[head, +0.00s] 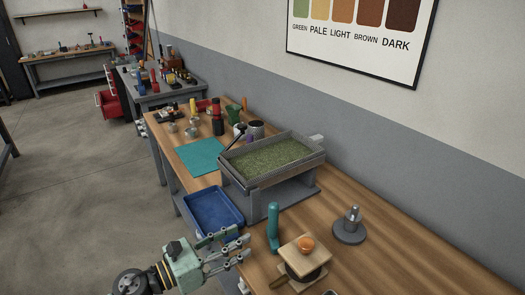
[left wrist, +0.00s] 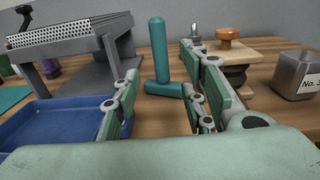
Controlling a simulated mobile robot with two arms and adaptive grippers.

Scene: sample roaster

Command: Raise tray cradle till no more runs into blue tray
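The grey tray cradle (head: 312,158) holds a bed of green beans (head: 268,158) on its stand. Its perforated edge (left wrist: 60,35) shows at upper left in the left wrist view. The blue tray (head: 213,213) sits below the cradle's near-left end; its visible inside looks empty, and no falling beans show. A teal handle (head: 273,228) stands upright right of the blue tray, with a short horizontal teal piece (left wrist: 163,88) at its foot in the wrist view. My left gripper (head: 240,247) is open, its fingers spread toward the handle, not visibly touching it. My right gripper is out of view.
A wooden block with an orange knob (head: 305,244) and a grey weight-like stand (head: 350,224) are right of the handle. A metal container labelled "No. 3" (left wrist: 296,75) is at right in the wrist view.

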